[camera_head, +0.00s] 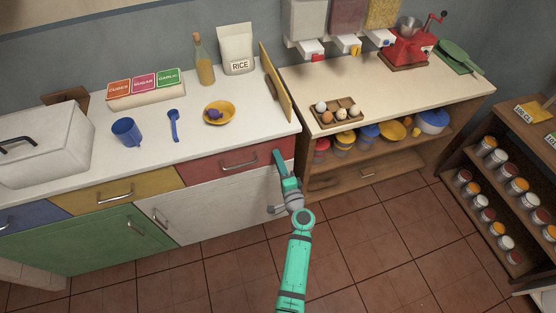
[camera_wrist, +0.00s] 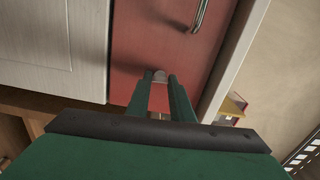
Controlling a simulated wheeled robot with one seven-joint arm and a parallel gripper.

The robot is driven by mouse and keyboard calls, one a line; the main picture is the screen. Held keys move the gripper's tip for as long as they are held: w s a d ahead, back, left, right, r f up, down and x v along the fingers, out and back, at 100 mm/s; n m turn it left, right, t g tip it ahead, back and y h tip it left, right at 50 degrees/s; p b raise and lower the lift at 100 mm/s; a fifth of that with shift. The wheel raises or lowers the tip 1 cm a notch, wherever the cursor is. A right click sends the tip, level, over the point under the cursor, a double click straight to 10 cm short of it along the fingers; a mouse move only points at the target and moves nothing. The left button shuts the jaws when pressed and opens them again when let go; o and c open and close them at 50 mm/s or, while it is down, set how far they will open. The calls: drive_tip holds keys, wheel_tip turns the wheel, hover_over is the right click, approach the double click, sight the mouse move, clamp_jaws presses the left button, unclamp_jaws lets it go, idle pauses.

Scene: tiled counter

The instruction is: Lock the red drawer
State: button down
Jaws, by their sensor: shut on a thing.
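The red drawer (camera_head: 205,171) is in the left counter, under the white top, and its front looks closed and flush. Its metal handle (camera_head: 240,163) is in the middle of the front; the wrist view shows part of the handle (camera_wrist: 200,16) at the top. My gripper (camera_head: 278,155) is at the right end of the drawer front. In the wrist view my gripper (camera_wrist: 160,80) is shut on a small grey rounded lock piece (camera_wrist: 159,74) on the red front. Most of that piece is hidden between the fingers, so its turn angle cannot be told.
A white cabinet door (camera_head: 215,205) is below the drawer, and a yellow drawer (camera_head: 115,192) is to its left. A wooden board (camera_head: 275,82) stands at the counter's right end. A wooden shelf unit (camera_head: 400,80) stands to the right. The tiled floor in front is clear.

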drive_tip(key=shift+m, duration=0.5)
drive_tip(key=shift+d, duration=0.15)
drive_tip(key=c, duration=1.6)
unclamp_jaws()
drive_tip(key=shift+s, duration=0.1)
drive_tip(key=shift+o, duration=0.2)
drive_tip(key=shift+s, duration=0.1)
drive_tip(key=v, duration=1)
drive_tip(key=shift+s, duration=0.3)
drive_tip(key=shift+d, duration=0.1)
